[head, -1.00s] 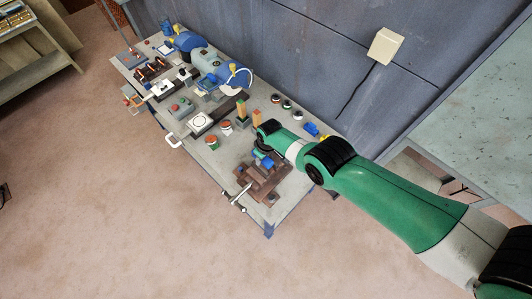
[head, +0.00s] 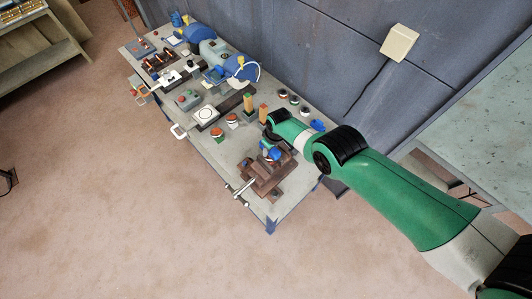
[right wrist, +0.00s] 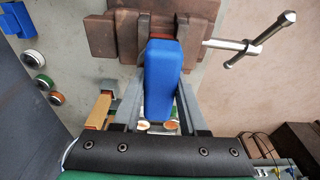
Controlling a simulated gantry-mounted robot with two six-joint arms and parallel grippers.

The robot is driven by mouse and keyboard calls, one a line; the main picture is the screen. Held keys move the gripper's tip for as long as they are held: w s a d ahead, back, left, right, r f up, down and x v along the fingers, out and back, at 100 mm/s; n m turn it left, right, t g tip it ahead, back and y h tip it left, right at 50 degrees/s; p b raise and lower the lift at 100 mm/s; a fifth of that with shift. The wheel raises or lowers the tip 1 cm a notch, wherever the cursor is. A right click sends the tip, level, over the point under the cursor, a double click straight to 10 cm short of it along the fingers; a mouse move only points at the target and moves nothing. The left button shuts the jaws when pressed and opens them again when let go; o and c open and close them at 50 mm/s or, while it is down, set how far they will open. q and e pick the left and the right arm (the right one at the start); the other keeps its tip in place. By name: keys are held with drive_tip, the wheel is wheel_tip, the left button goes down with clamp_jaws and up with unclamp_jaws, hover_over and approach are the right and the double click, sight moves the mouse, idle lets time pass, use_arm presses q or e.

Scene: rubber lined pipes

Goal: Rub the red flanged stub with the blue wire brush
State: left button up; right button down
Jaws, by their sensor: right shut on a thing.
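My right gripper (head: 270,148) reaches in over the near end of the workbench. In the right wrist view its two grey fingers (right wrist: 160,105) are shut on the blue wire brush (right wrist: 163,70), whose blue body points toward a brown vise (right wrist: 123,35). The brush also shows as a small blue patch (head: 276,155) above the vise in the head view. A sliver of red (right wrist: 160,38) shows at the brush's far end by the vise jaws, likely the red flanged stub. The brush hides most of it, and I cannot tell whether they touch. My left gripper is not in view.
The vise handle (head: 241,187) sticks out past the front edge. Two upright blocks (head: 262,112), red-topped cans (head: 232,120) and several small round cans (head: 294,99) stand nearby. A blue-grey bench grinder (head: 215,50) is farther back, and a wall rises behind.

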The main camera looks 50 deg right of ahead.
drive_tip(key=shift+d+f+b, duration=0.2)
drive_tip(key=shift+d+b, duration=0.65)
drive_tip(key=shift+d, duration=0.8)
drive_tip(key=shift+s+r, duration=0.1)
drive_tip(key=shift+r, duration=0.15)
